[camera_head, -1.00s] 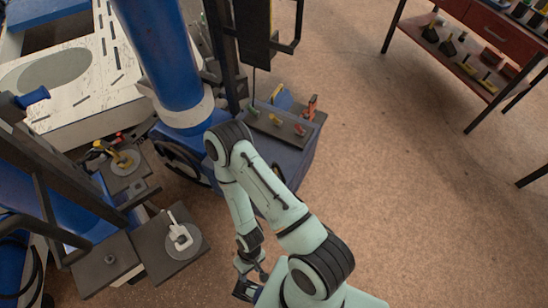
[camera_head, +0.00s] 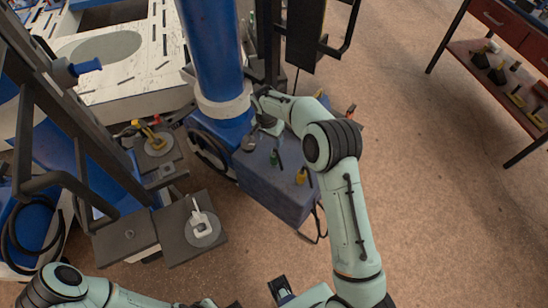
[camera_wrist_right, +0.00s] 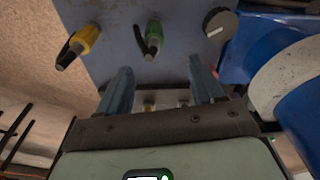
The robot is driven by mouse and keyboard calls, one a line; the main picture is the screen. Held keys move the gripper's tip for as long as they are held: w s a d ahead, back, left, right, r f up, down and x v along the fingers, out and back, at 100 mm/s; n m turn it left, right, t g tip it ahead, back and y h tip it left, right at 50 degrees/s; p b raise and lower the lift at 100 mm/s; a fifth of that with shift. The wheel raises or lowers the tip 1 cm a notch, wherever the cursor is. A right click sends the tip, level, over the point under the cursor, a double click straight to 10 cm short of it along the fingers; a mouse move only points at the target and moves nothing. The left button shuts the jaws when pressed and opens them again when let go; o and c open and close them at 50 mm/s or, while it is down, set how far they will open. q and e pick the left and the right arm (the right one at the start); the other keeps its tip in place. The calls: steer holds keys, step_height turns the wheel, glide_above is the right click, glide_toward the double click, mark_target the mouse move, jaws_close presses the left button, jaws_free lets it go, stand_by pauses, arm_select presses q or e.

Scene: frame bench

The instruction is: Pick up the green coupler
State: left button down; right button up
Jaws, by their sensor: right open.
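The green coupler (camera_head: 274,160) stands on the top of the blue-grey cart box, left of a yellow coupler (camera_head: 301,175). In the right wrist view the green coupler (camera_wrist_right: 153,38) shows as a green body with a dark end, beyond the fingertips and roughly in line with the gap between them. My right gripper (camera_wrist_right: 160,82) is open, with nothing visible between its fingertips. In the head view its hand is over the back of the box, its fingers hard to make out. My left arm enters at the bottom left; its fingertips are not visible.
The yellow coupler (camera_wrist_right: 80,42) and a dark round knob (camera_wrist_right: 217,22) flank the green coupler. A blue column (camera_head: 215,50) rises behind the box. Plates with white and yellow fittings lie to the left. Open floor (camera_head: 430,200) lies to the right.

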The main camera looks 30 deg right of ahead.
mark_target(274, 156)
steer(key=f, duration=0.5)
steer(key=d+f, duration=0.1)
steer(key=f, duration=0.1)
steer(key=shift+w+f, duration=0.2)
steer(key=shift+f, duration=0.05)
steer(key=f, duration=0.4)
steer(key=shift+s+d+f+p, duration=0.15)
steer(key=shift+s+d+p, duration=0.1)
steer(key=shift+d+p, duration=0.1)
steer(key=shift+f, duration=0.45)
jaws_close()
